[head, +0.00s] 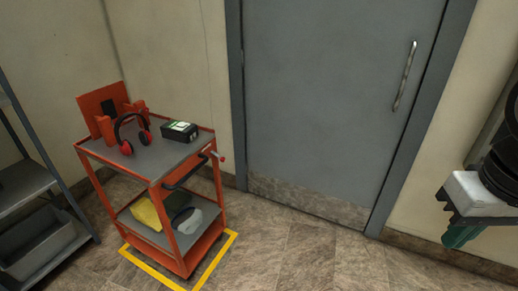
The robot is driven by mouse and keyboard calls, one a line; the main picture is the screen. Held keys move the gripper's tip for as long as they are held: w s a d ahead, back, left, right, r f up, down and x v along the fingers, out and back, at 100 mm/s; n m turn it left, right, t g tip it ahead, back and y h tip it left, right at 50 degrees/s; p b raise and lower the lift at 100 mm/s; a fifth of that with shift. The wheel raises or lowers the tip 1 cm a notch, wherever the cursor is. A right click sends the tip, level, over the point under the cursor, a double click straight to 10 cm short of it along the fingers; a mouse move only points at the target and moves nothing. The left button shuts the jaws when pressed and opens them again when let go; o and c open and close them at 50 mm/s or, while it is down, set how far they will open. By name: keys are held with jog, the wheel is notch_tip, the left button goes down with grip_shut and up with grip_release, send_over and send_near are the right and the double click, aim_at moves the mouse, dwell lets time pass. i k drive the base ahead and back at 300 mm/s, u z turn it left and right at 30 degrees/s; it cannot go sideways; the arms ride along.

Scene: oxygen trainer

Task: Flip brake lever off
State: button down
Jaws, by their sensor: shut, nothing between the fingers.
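An orange cart (176,205) stands left of the middle, in front of the wall and left of the door. What looks like the brake lever (217,155), a small lever with a red tip, sticks out at the cart's upper right corner, near the black push handle (186,172). It is too small to tell its setting. My gripper (459,237) is at the right edge, partly cut off, with a white body and green fingers. It is shut and empty, far to the right of the cart and touching nothing.
Red-and-black headphones (131,134) and a black box (179,131) lie on the cart's top. Yellow (145,216) and pale cloth-like items lie on its lower shelf. Yellow tape (218,260) marks the floor around it. A grey rack (32,190) stands left. Floor before the door is clear.

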aim_at(222, 160)
jog(key=z, duration=0.2)
jog(key=i, duration=0.65)
jog(key=u, duration=0.65)
jog(key=i, duration=0.45)
jog(key=u, duration=0.55)
